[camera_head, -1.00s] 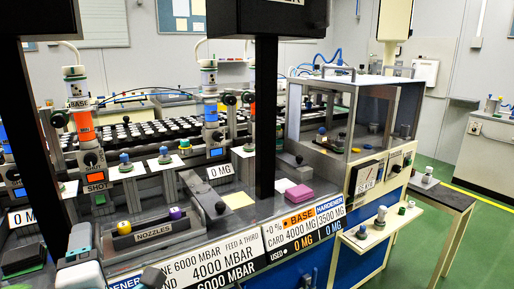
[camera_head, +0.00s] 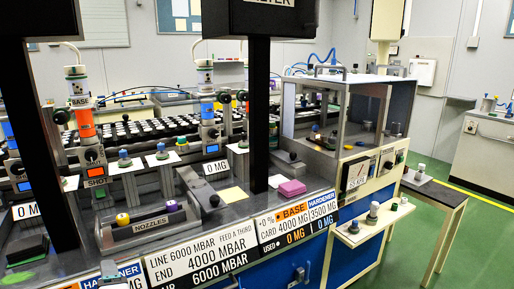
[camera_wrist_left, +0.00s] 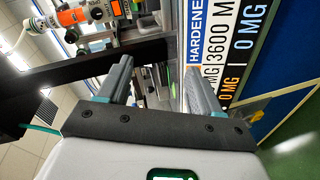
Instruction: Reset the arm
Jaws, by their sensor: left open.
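My left gripper (camera_wrist_left: 158,82) shows in the left wrist view with its two grey fingers spread apart and nothing between them. Beyond the fingers are the bench's front label panel (camera_wrist_left: 222,50) and an orange dispenser barrel (camera_wrist_left: 74,17). In the head view only a small pale piece shows at the bottom left edge, and I cannot tell if it is part of my left arm. My right gripper is not seen.
The bench holds a nozzle tray (camera_head: 150,228), a yellow pad (camera_head: 234,197), a pink block (camera_head: 292,188) and two dispensers, base (camera_head: 84,120) and hardener (camera_head: 207,112). A dark post (camera_head: 258,120) rises in front. A clear-sided cabinet (camera_head: 345,110) stands right. Green floor is open at far right.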

